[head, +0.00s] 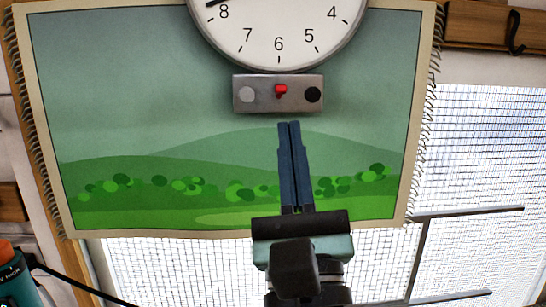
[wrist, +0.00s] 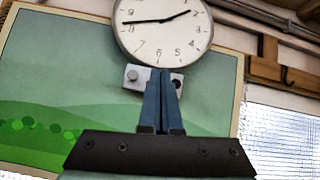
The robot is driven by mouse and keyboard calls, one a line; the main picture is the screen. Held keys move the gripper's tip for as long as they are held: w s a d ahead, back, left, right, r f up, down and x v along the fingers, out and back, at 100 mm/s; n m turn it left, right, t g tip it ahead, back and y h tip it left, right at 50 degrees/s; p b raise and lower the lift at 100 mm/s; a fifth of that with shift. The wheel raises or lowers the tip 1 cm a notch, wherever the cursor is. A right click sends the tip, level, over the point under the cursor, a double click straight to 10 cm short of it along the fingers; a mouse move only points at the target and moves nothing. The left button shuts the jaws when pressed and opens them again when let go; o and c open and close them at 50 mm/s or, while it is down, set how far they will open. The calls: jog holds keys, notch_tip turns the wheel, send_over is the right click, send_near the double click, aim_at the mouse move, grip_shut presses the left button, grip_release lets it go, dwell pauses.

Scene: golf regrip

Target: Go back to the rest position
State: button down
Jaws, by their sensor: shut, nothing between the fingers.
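My gripper (head: 289,124) is shut and empty, its two blue fingers side by side and pointing up. In the head view its tips show just below a grey switch box (head: 256,104) with a small red toggle (head: 281,90) in the middle. In the wrist view the fingers (wrist: 163,72) overlap the box (wrist: 138,78) and hide its middle, so the toggle is not visible there. I cannot tell whether the tips touch the box. A round white wall clock (head: 278,22) is directly above the box; it shows nearly whole in the wrist view (wrist: 165,25).
A green landscape hanging (head: 130,90) with a fringed edge is behind the clock and box. A wooden rail with a dark hook (head: 515,35) is at the upper right. A bright mesh-like panel (head: 480,160) and grey bars are at the right. A teal tool (head: 15,275) shows at the lower left.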

jog(key=s+a+r+n+b, duration=0.1)
jog(key=s+r+n, duration=0.3)
jog(key=n, duration=1.3)
jog(key=s+a+r+n+t+b, duration=0.1)
jog(key=s+a+r+n, duration=0.2)
jog(key=n, duration=1.4)
jog(key=shift+s+a+r+t, duration=0.25)
jog(key=shift+s+r, duration=0.3)
jog(key=shift+s, duration=0.5)
